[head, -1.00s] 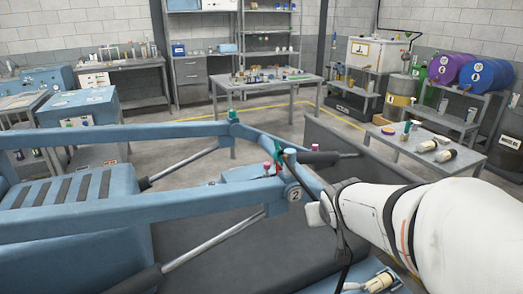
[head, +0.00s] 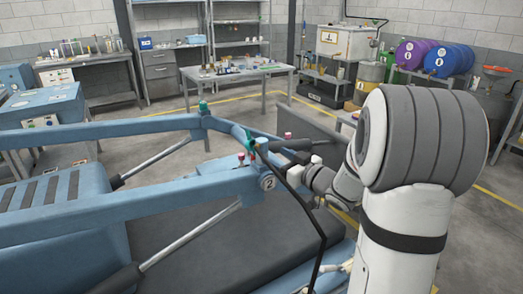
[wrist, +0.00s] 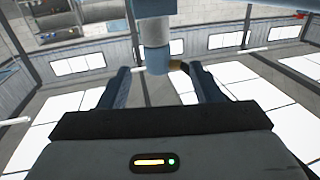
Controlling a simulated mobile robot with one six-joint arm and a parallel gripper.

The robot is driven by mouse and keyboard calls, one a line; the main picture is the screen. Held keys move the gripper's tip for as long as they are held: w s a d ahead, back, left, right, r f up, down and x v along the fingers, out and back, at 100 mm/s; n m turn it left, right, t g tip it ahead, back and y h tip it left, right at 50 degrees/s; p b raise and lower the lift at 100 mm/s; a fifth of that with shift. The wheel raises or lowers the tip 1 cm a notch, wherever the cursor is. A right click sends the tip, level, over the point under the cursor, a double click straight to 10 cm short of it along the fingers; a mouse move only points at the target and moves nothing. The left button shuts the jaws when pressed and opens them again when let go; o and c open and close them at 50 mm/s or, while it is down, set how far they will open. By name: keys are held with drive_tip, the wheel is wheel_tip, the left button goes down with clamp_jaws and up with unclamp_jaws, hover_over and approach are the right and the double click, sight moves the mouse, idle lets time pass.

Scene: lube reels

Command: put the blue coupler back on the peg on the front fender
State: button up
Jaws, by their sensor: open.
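In the wrist view my gripper (wrist: 158,68) is open, with its two dark fingers apart and pointing up the picture. A blue cylindrical piece (wrist: 157,60) with a pale band above it stands between the fingertips, with clear gaps at both sides. It may be the blue coupler, but I cannot tell for sure. A small brass-coloured part (wrist: 178,64) shows at its right, near the right finger. In the head view my arm reaches in from the right toward the blue machine frame (head: 100,215); the fingers cannot be made out there. I cannot identify the fender peg.
Green fittings (head: 203,107) and red-topped fittings (head: 288,135) stand on the frame near a round "2" tag (head: 267,182). A black hose (head: 300,200) hangs across beside my arm. A worktable (head: 240,72) and drums (head: 447,60) stand behind. Open floor lies between.

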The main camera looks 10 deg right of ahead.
sight(266, 152)
drive_tip(key=x, duration=0.5)
drive_tip(key=f+p+x, duration=0.1)
drive_tip(key=x, duration=0.1)
drive_tip(key=shift+w, duration=0.4)
drive_tip(key=shift+c, duration=0.2)
drive_tip(key=shift+r, duration=0.15)
drive_tip(key=c, duration=1.2)
